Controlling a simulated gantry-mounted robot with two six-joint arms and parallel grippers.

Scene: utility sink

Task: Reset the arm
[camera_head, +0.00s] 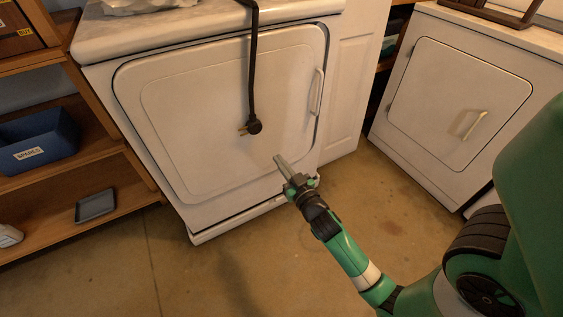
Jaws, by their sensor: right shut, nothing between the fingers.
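My right arm, green with black joints, comes in from the lower right. My right gripper (281,163) is shut and empty, its grey fingers pointing up and left. It shows in front of the lower right part of a white dryer-like appliance (190,130). I cannot tell whether the fingertips touch the appliance's door. My left gripper and left arm are not in view.
A black power cord with a plug (254,126) hangs over the appliance's front. A second white appliance (455,100) stands at the right. A wooden shelf at the left holds a blue bin (38,140) and a dark tray (95,205). The floor (190,275) in front is clear.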

